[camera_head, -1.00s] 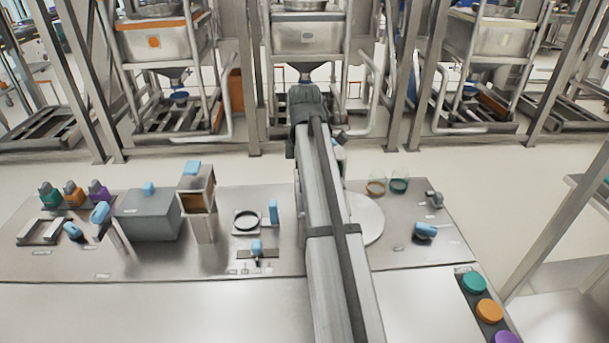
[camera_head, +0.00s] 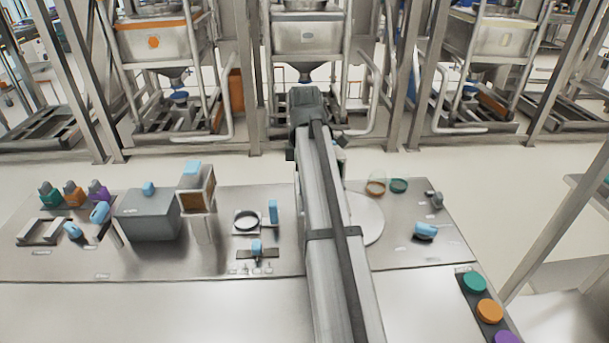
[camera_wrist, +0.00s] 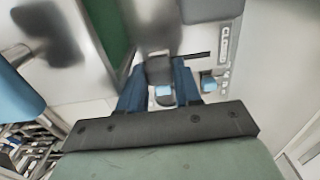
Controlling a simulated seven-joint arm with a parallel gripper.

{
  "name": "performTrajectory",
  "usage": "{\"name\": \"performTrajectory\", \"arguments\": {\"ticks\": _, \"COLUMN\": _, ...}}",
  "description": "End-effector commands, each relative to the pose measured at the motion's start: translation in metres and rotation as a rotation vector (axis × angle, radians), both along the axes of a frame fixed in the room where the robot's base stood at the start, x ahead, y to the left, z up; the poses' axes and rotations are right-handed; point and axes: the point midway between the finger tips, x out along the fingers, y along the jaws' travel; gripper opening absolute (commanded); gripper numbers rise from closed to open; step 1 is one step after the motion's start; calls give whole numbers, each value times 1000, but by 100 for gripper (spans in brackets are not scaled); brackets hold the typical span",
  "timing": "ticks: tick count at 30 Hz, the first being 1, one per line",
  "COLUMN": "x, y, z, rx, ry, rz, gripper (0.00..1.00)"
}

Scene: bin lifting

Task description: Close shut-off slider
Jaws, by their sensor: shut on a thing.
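In the wrist view, my gripper (camera_wrist: 160,88) has its two blue fingers closed around a small dark grey and pale blue handle (camera_wrist: 163,91), which looks like the shut-off slider's. A second small pale blue knob (camera_wrist: 208,82) sits just right of the right finger. In the head view, my gripper and the handle are hidden behind my arm.
In the head view, a grey box (camera_head: 148,215), a small slider with a blue knob (camera_head: 257,250) and a blue-handled part (camera_head: 426,231) stand on the steel bench. Coloured buttons (camera_head: 475,282) line the right. Steel frames with bins (camera_head: 307,40) stand behind.

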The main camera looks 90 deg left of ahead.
Motion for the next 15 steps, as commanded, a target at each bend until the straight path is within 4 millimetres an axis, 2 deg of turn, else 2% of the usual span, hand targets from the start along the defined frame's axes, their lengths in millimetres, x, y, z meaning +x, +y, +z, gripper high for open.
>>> {"name": "performTrajectory", "arguments": {"ticks": 1, "x": 0, "y": -13, "z": -1, "rx": 0, "ry": 0, "rz": 0, "gripper": 0}}
{"name": "performTrajectory", "arguments": {"ticks": 6, "x": 0, "y": -43, "z": -1, "rx": 0, "ry": 0, "rz": 0, "gripper": 0}}
{"name": "performTrajectory", "arguments": {"ticks": 15, "x": 0, "y": -46, "z": 0, "rx": -6, "ry": 0, "rz": 0, "gripper": 0}}
